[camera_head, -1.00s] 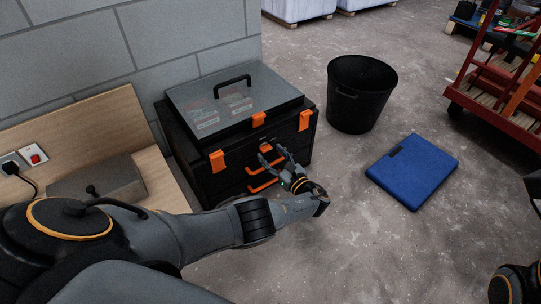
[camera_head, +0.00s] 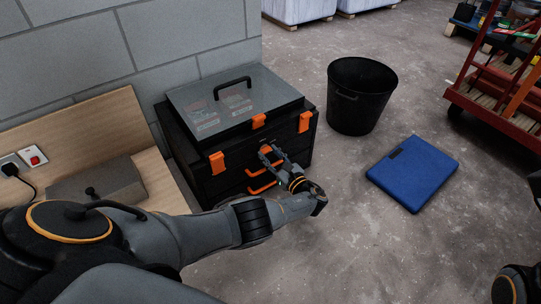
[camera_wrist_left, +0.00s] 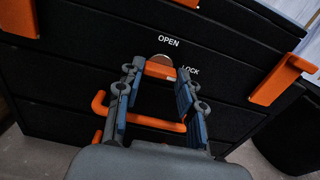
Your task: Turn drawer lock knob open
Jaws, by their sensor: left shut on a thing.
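The lock knob (camera_wrist_left: 160,68) is an orange bar on a round silver base, on the front of a black drawer box (camera_head: 218,177). The wrist view shows the word OPEN above it and LOCK to its right. My left gripper (camera_head: 268,152) is at the box front, shut on the knob. In the left wrist view its fingers (camera_wrist_left: 157,78) stand on either side of the orange bar. The bar lies nearly level, slightly tilted; which word it points to is hard to tell. My right gripper is out of view.
Orange drawer handles (camera_wrist_left: 140,117) lie just below the knob, behind my fingers. Orange latches (camera_head: 217,162) hold the clear lid. A black bucket (camera_head: 362,97) and a blue case (camera_head: 412,175) stand on the floor to the right. A wooden bench (camera_head: 165,183) is at left.

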